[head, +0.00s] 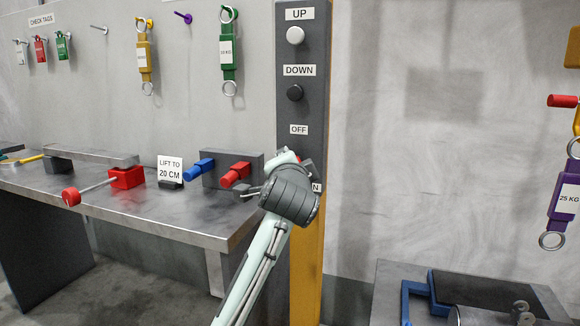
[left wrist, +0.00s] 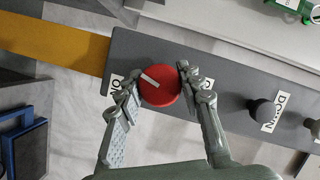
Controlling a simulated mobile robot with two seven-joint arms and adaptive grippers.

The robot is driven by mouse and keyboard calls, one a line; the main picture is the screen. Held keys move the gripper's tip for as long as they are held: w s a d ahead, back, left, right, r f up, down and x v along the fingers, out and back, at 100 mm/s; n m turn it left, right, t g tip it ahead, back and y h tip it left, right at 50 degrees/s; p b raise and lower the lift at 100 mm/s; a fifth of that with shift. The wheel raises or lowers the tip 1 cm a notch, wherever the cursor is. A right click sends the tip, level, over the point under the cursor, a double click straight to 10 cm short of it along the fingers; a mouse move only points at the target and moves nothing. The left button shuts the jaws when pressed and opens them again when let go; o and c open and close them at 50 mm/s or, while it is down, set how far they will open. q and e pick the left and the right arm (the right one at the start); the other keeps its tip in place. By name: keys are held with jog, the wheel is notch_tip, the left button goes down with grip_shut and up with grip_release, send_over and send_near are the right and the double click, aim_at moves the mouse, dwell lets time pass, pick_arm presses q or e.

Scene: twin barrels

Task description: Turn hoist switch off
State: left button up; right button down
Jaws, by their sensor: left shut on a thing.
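The hoist switch is a red round knob (left wrist: 165,94) with a pale pointer mark, on a dark upright panel (head: 302,105). In the left wrist view the mark lies on the knob's upper left, towards the ON end. My left gripper (head: 298,166) is at the panel's lower part, between the OFF label (head: 299,130) and the partly hidden ON label (head: 317,187). In the left wrist view its two fingers (left wrist: 155,88) are on either side of the knob, shut on it. In the head view the gripper hides most of the knob. My right gripper is not in view.
A white UP button (head: 295,36) and black DOWN button (head: 295,93) sit above on the panel. A metal bench (head: 200,222) with red and blue handles stands left. Tags hang on the walls.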

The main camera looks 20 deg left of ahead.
pick_arm(q)
jog(key=shift+n+g+h, duration=0.3)
jog(key=shift+n+h, duration=0.2)
jog(key=shift+n, duration=0.8)
jog(key=o, duration=1.2)
jog(key=shift+c, duration=0.2)
jog(key=v, duration=1.2)
